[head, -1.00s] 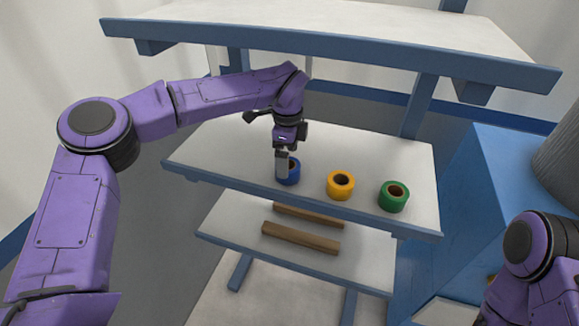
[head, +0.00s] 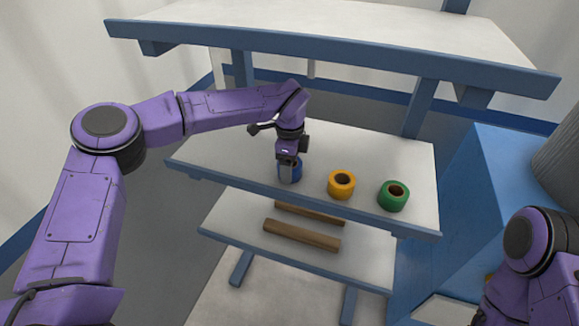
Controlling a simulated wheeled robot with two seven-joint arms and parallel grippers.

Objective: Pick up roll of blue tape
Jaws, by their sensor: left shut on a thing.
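The roll of blue tape (head: 297,170) is at the left end of the row of rolls on the middle shelf, partly hidden behind my gripper. My left gripper (head: 287,174) points down at it and is shut on it. Whether the roll touches the shelf is hard to tell. My right arm shows at the lower right, but its gripper is not in view.
A yellow roll (head: 341,185) and a green roll (head: 393,196) stand to the right on the middle shelf (head: 225,150). The upper shelf (head: 330,35) overhangs behind. Two wooden bars (head: 302,235) lie on the lower shelf. A blue cabinet (head: 495,185) stands at the right.

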